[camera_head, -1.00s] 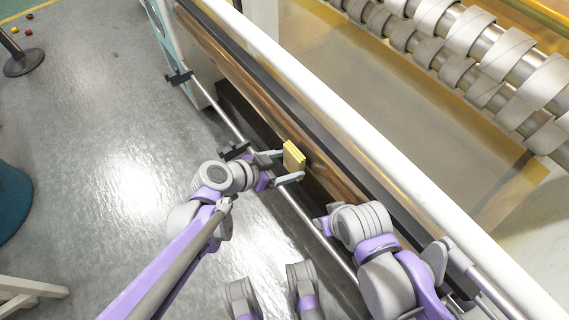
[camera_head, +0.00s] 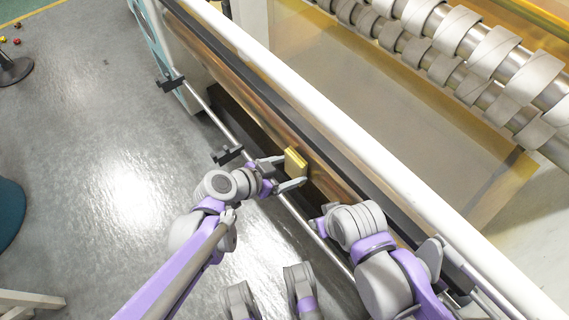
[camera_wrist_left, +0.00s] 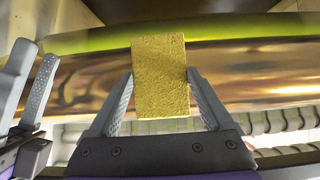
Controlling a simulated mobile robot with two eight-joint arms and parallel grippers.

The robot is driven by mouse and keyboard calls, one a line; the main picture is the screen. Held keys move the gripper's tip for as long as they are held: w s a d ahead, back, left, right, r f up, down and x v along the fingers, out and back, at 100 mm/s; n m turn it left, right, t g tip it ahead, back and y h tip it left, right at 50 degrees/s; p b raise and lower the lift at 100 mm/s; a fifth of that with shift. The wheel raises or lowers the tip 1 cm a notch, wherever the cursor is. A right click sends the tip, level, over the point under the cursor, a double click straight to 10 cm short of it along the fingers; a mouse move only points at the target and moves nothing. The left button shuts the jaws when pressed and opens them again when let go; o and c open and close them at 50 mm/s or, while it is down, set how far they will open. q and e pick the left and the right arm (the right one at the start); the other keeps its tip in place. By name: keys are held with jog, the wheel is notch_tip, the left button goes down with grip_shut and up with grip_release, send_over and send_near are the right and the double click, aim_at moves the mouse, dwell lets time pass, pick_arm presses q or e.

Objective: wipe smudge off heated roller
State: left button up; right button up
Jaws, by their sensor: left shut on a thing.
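My left gripper (camera_head: 292,172) is shut on a yellow sponge (camera_head: 295,161), held upright at the near side of the long copper-coloured roller (camera_head: 250,98). In the left wrist view the sponge (camera_wrist_left: 160,72) stands between the two fingers (camera_wrist_left: 160,95), in front of the shiny roller (camera_wrist_left: 245,70). I cannot tell whether sponge and roller touch.
A thin metal rail (camera_head: 222,123) with black clamps (camera_head: 228,155) runs along the near side of the roller. A white beam (camera_head: 300,110) lies behind it, then wrapped rollers (camera_head: 480,50). Open grey floor (camera_head: 90,120) is at the left.

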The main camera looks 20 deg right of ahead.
pick_arm(q)
jog(key=s+d+p, duration=0.1)
jog(key=s+d, duration=0.3)
jog(key=s, duration=0.6)
jog(key=shift+w+a+b, duration=0.15)
jog(key=shift+w+a, duration=0.65)
jog(key=shift+w, duration=1.2)
jog(key=shift+w+a+b, duration=0.2)
jog(key=shift+w+a, duration=0.55)
jog(key=shift+w, duration=1.2)
jog(key=shift+w+a+b, duration=0.15)
jog(key=shift+w+a, duration=0.65)
jog(key=shift+w, duration=1.2)
jog(key=shift+a, duration=0.1)
jog(key=shift+s+a, duration=0.35)
jog(key=shift+a, duration=0.55)
jog(key=shift+s+a, duration=0.35)
jog(key=shift+a, duration=0.6)
jog(key=shift+s+a, duration=0.35)
jog(key=shift+a, duration=0.55)
jog(key=shift+a, duration=0.1)
jog(key=a, duration=0.1)
jog(key=s+a, duration=0.1)
jog(key=shift+a+p, duration=0.3)
jog(key=shift+p, duration=0.1)
